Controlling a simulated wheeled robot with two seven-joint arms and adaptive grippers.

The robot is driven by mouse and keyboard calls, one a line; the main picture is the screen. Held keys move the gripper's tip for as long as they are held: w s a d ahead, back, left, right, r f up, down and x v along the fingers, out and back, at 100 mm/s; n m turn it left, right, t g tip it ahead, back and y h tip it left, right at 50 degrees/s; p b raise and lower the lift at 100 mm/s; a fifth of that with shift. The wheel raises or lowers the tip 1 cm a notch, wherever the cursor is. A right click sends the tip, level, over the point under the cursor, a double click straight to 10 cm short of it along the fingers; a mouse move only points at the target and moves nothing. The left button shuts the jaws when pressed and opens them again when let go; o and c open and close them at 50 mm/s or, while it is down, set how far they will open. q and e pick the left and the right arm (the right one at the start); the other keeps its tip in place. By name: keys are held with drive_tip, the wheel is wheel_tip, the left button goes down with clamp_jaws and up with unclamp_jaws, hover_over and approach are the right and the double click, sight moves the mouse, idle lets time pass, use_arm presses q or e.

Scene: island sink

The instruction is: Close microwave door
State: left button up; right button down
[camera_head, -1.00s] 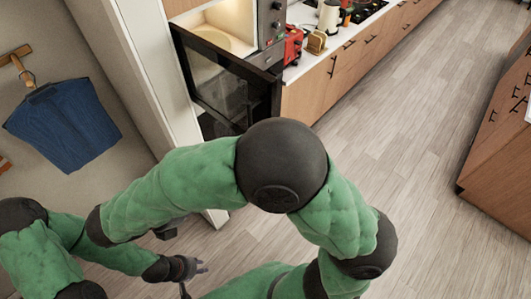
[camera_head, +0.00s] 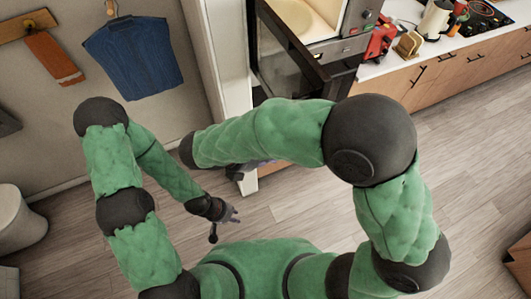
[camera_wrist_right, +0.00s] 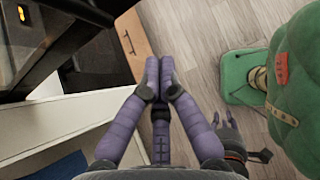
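The microwave (camera_head: 345,18) stands at the top of the head view, its lit interior showing. Its dark glass door (camera_head: 292,62) stands open, swung out toward me. My right arm crosses in front of the door's lower part. My right gripper (camera_wrist_right: 160,62) has its purple fingertips together with nothing seen between them. In the head view it is mostly hidden behind my arm, below the door. In the right wrist view a dark panel with an orange display is at top left. My left gripper (camera_head: 227,222) is low over the floor, fingers apart and empty, away from the microwave.
A white panel edge (camera_head: 222,60) stands left of the microwave. A blue garment (camera_head: 130,55) and an orange towel (camera_head: 52,57) hang on the left wall. A red appliance (camera_head: 380,38) and kettle (camera_head: 435,18) stand on the counter at right.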

drive_tip(key=w+d+f, duration=0.2)
drive_tip(key=d+f, duration=0.1)
drive_tip(key=d, duration=0.4)
drive_tip(key=shift+w+d+f+p, duration=0.25)
drive_tip(key=shift+w+f+p, duration=0.1)
drive_tip(key=shift+w+f, duration=0.05)
